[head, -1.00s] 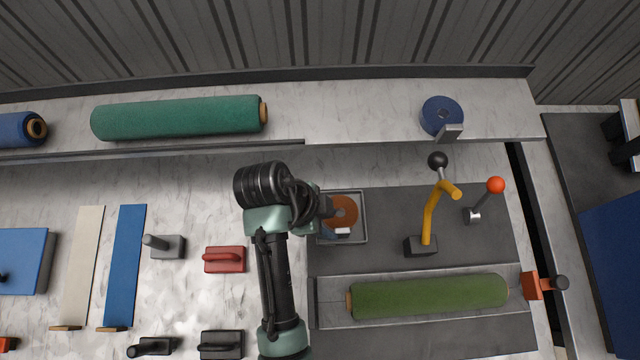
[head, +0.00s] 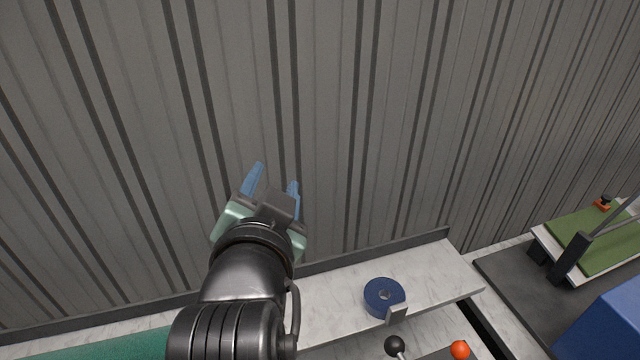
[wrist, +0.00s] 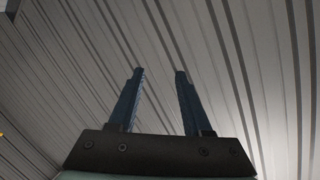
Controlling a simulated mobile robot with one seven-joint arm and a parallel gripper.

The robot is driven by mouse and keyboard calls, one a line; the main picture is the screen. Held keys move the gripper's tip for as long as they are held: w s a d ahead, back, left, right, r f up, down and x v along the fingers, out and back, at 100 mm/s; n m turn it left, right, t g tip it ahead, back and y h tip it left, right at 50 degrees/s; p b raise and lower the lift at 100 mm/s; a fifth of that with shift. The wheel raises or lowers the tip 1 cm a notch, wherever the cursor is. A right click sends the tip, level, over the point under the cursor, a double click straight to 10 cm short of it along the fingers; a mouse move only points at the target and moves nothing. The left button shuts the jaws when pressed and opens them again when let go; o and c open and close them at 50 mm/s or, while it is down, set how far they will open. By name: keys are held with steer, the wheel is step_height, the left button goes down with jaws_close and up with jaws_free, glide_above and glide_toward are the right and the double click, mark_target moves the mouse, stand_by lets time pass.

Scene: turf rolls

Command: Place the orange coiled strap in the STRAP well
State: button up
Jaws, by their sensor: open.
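My gripper (head: 274,180) is raised in front of the ribbed grey wall in the head view, its two blue fingers apart with nothing between them. In the wrist view my gripper (wrist: 160,78) is also open and empty, with only the wall behind it. The orange coiled strap and the STRAP well are in neither current view; the bench area where an orange coil showed earlier lies below the head picture's edge.
A blue coil (head: 384,297) sits on the pale back shelf (head: 440,275) beside a small grey bracket. A black knob (head: 395,346) and an orange-red knob (head: 460,350) show at the bottom edge.

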steer(key=s+d+r+n+t, duration=0.2)
steer(key=s+r+t, duration=0.2)
steer(key=r, duration=0.5)
steer(key=s+d+r+n+t, duration=0.2)
steer(key=s+r+t, duration=0.1)
steer(key=r, duration=0.7)
steer(key=s+d+r+n+t, duration=0.2)
steer(key=s+r+t, duration=0.2)
steer(key=r, duration=0.6)
steer(key=shift+s+r+t, duration=0.2)
steer(key=shift+s+t, duration=0.1)
steer(key=shift+s, duration=0.45)
